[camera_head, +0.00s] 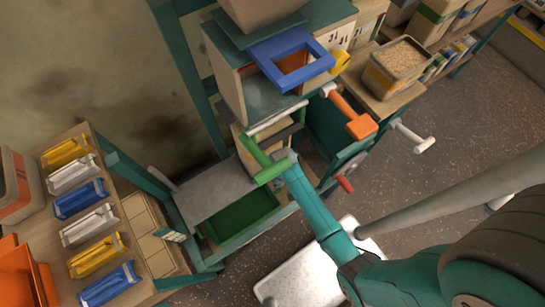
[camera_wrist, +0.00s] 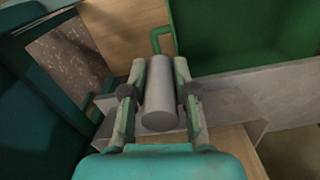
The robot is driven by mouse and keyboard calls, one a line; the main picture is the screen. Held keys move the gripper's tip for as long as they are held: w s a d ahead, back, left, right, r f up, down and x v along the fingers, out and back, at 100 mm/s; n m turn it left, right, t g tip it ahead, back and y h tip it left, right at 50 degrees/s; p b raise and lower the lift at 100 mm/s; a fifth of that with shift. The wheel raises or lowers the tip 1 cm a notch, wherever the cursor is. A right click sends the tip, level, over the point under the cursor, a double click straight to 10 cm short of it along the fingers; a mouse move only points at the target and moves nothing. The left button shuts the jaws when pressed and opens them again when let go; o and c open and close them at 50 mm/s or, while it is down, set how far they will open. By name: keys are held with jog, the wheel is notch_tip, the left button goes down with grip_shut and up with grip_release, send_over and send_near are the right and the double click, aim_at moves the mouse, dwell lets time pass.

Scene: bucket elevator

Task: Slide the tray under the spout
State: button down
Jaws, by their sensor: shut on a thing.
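A green tray (camera_head: 240,217) sits low in the teal frame, beside a flat grey plate (camera_head: 212,187). In the wrist view a green box-like thing (camera_wrist: 245,30) fills the top right; I cannot tell whether it is the tray. My gripper (camera_head: 287,160) is beside a green bar-shaped part (camera_head: 264,168) at the machine's front. I cannot make out the spout for certain; a blue square-holed part (camera_head: 291,61) is high on the machine.
An orange-ended handle (camera_head: 360,126), a white handle (camera_head: 412,137) and a red knob (camera_head: 345,184) stick out at right. A bin of grain (camera_head: 398,65) stands behind them. A table with several coloured packets (camera_head: 86,198) is at left. A pale platform (camera_head: 318,280) lies below my arm.

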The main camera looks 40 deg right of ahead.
jog(key=shift+d, duration=0.8)
jog(key=c, duration=0.9)
grip_release()
jog(key=shift+a, duration=0.2)
